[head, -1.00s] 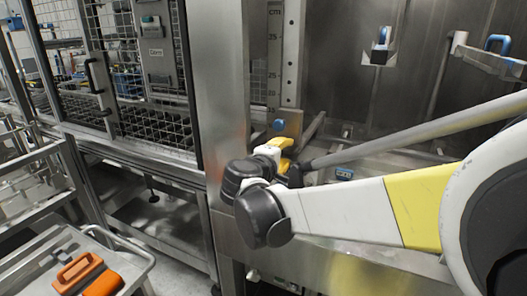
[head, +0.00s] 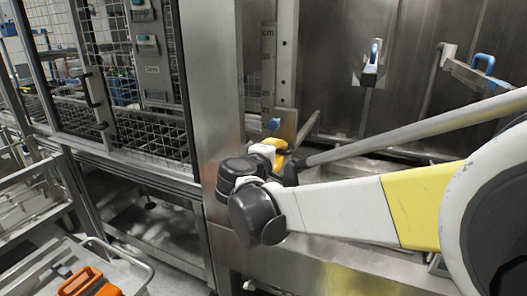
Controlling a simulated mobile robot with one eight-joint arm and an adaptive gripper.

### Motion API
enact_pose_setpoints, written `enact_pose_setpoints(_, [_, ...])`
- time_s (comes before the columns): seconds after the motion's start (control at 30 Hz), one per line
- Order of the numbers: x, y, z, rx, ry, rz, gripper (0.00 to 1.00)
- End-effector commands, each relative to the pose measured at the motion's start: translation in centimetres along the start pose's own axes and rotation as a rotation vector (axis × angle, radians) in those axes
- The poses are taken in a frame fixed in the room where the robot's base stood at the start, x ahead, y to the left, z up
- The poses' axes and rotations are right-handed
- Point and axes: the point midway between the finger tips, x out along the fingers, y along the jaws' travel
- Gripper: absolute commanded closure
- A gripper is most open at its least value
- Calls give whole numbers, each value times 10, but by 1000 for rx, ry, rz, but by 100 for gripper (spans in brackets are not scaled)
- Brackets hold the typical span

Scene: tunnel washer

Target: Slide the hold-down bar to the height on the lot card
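A long grey bar (head: 400,130), apparently the hold-down bar, slants across the washer opening, its near end toward the lower left. A vertical cm scale (head: 268,60) stands on the left post, too small to read figures on. A blue knob (head: 273,124) sits on a tan plate (head: 288,126) at the scale's foot. My gripper (head: 282,158) is by the bar's left end, just below the knob. My wrist hides most of it, so its fingers and any contact are unclear. I cannot make out a lot card.
A blue-handled bracket (head: 484,62) and another blue-handled part (head: 372,58) are at the back wall. A mesh guard door (head: 105,80) and a wide steel post (head: 210,80) stand left. A cart (head: 125,262) with an orange item (head: 80,280) is lower left.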

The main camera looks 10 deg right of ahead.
Motion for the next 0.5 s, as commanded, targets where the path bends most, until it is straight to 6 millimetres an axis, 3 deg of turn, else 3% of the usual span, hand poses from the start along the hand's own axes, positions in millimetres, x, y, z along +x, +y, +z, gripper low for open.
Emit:
enact_pose_setpoints(0.27, [-1,1,0,0,1,0,100])
enact_pose_setpoints(0.37, [-1,1,0,0,1,0,70])
enact_pose_setpoints(0.4, [-1,1,0,0,1,0,66])
enact_pose_setpoints(0.5, [-1,1,0,0,0,0,66])
